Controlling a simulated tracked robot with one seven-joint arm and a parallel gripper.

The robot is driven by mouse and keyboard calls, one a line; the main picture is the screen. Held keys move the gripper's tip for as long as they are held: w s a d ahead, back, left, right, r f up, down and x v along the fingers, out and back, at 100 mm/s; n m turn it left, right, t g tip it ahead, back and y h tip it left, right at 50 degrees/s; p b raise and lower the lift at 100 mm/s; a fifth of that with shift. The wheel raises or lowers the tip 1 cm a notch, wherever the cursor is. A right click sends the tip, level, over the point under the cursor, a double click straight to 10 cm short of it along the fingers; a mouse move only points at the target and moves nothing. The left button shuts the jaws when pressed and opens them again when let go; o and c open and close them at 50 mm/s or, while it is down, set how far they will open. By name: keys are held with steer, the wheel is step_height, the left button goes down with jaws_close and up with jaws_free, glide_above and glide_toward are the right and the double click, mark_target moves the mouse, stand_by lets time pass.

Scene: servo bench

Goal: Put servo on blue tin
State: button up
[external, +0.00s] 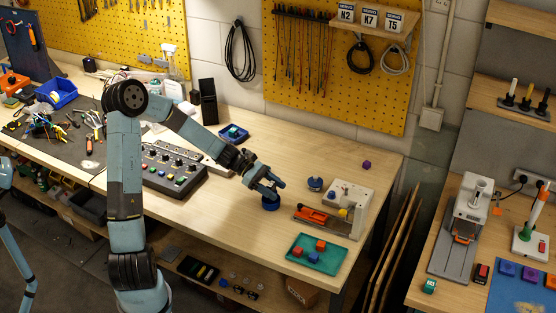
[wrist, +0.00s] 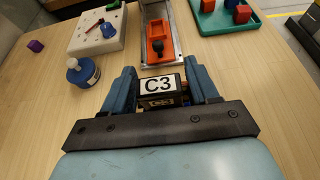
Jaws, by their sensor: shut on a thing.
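My gripper (external: 273,189) is low over the middle of the bench. In the wrist view my gripper (wrist: 160,70) is shut on the servo (wrist: 158,86), a small dark box with a white C3 label, held between the two blue fingers. In the external view the servo is hard to make out among the fingers.
A blue round bottle (external: 315,184) stands right of my gripper. Beyond are a white block (external: 350,193), an orange-topped metal fixture (external: 314,215) and a green tray (external: 303,262) with red and blue cubes. A button panel (external: 172,172) is at left.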

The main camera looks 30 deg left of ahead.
steer(key=shift+f, duration=0.9)
steer(key=shift+f, duration=0.1)
steer(key=o, duration=1)
steer(key=shift+o, duration=0.2)
